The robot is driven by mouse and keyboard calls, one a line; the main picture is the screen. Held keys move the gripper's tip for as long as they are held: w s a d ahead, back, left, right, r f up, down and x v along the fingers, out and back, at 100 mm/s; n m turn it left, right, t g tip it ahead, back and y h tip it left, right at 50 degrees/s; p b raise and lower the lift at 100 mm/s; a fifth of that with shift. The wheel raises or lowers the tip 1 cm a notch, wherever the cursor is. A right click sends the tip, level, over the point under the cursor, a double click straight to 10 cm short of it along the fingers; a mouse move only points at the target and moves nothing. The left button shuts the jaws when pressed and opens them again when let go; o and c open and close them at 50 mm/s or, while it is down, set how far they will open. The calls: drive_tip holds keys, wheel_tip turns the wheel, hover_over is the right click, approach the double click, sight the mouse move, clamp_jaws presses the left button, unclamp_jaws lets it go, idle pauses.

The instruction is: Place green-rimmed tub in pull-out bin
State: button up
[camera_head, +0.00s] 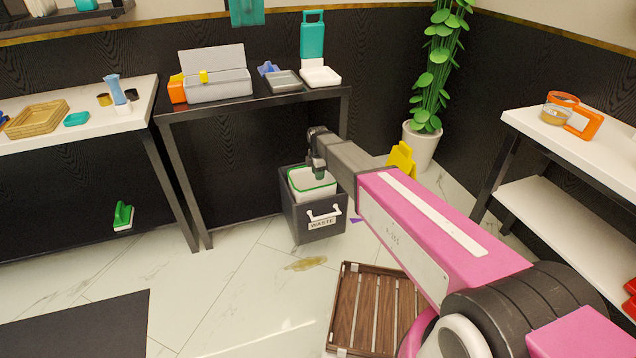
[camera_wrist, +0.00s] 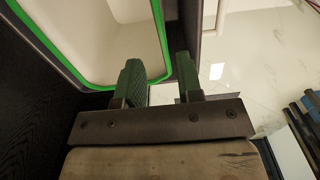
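The green-rimmed tub (camera_head: 312,184) is white inside and sits in the dark pull-out bin (camera_head: 316,222) marked WASTE. It stands slightly above the bin's top edge in the head view. In the wrist view the tub (camera_wrist: 105,40) fills the upper left, with its green rim beside a dark bin wall (camera_wrist: 189,22). My gripper (camera_head: 319,172) is at the tub's rim, pointing down. In the wrist view the green fingers of my gripper (camera_wrist: 160,82) are apart, with the rim's near corner between them and no clear contact. The tub's underside is hidden.
The bin stands under a black table (camera_head: 262,101) carrying a grey box (camera_head: 218,86) and trays. A yellow wet-floor sign (camera_head: 402,160) and a potted plant (camera_head: 421,142) stand to the right. A brown spill (camera_head: 305,264) and slatted wooden crate (camera_head: 375,308) are on the floor in front.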

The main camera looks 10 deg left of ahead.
drive_tip(key=shift+r, duration=0.95)
drive_tip(key=s+d+r+m, duration=0.1)
drive_tip(key=s+d+m, duration=0.6)
drive_tip(key=d, duration=0.6)
drive_tip(key=s+d+r+m, duration=0.1)
drive_tip(key=s+d+m, duration=0.5)
drive_tip(key=d, duration=0.8)
drive_tip(key=s+d+r+m, duration=0.1)
drive_tip(key=s+d+m, duration=0.6)
drive_tip(key=d+m, duration=0.4)
drive_tip(key=d, duration=0.2)
drive_tip(key=shift+s+d+r, duration=0.25)
drive_tip(key=shift+s+d, duration=0.05)
drive_tip(key=shift+d, duration=0.1)
